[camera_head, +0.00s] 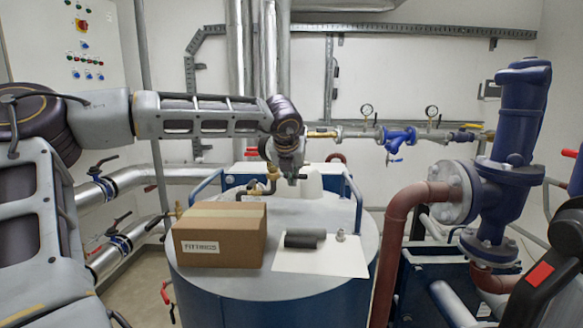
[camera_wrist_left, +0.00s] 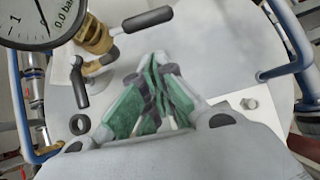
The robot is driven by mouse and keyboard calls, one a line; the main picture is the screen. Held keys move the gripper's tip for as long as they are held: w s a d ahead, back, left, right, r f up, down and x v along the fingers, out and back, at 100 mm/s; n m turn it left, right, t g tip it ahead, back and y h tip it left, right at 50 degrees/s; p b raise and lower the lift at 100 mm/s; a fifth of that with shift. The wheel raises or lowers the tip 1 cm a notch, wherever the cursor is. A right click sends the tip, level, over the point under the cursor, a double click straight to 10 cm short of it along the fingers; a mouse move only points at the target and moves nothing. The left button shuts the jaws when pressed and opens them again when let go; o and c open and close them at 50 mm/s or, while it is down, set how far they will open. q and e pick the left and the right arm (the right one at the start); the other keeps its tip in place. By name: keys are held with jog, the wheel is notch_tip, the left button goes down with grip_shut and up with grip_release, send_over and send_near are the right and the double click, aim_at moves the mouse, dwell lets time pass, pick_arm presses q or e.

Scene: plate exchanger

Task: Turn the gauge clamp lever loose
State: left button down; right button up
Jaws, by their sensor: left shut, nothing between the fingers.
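In the wrist view, a round gauge (camera_wrist_left: 40,18) with a white dial is cut off at the top left, beside a brass fitting (camera_wrist_left: 96,36). A black lever (camera_wrist_left: 79,88) stands below the fitting, and a black handle (camera_wrist_left: 148,19) lies to its right. I cannot tell for sure which is the clamp lever. My left gripper (camera_wrist_left: 158,82), with green pads, is shut and empty, to the right of the black lever and apart from it. In the head view the left gripper (camera_head: 291,178) is over the tank top, beside brass piping (camera_head: 262,187).
A cardboard box (camera_head: 220,252) stands on the tank's front left. A white sheet (camera_head: 320,263) with dark rolls (camera_head: 304,238) and a small metal nut (camera_head: 340,235) lies to its right. Blue rails (camera_head: 355,203) flank the tank. A red-brown pipe (camera_head: 393,250) rises at right.

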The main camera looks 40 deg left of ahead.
pick_arm(q)
jog(key=w+a, duration=0.1)
jog(key=w+f+p, duration=0.1)
jog(key=w, duration=0.1)
jog(key=w+a+f+p, duration=0.1)
jog(key=shift+w+a+f, duration=0.15)
jog(key=shift+a, duration=0.2)
pick_arm(e)
jog(key=shift+y, duration=0.3)
jog(key=a, duration=0.1)
jog(key=s+a+r, duration=0.1)
jog(key=a+r, duration=0.1)
jog(key=shift+s+a, duration=0.2)
jog(key=shift+s, duration=0.2)
jog(key=shift+d+f, duration=0.1)
jog(key=shift+d, duration=0.05)
